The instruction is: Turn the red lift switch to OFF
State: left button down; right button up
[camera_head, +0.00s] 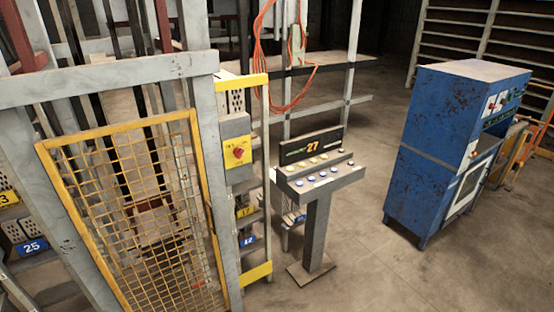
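The red lift switch (238,153) is a small red knob on a yellow box (232,170). The box is fixed to the lift frame, right of the yellow mesh gate (130,210). The knob looks turned at a slant, but its exact setting and the box's lettering are too small to read. Neither of my grippers is in this view, and nothing of mine touches the switch.
A grey control pedestal (317,225) with several buttons and a display reading 27 stands just right of the switch. A blue cabinet (410,190) stands farther right. Orange cable (263,45) hangs behind. The floor (375,275) between pedestal and cabinet is clear.

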aim_at(239, 151)
jog(key=z, duration=0.1)
jog(key=i, duration=1.1)
jog(key=u, duration=0.65)
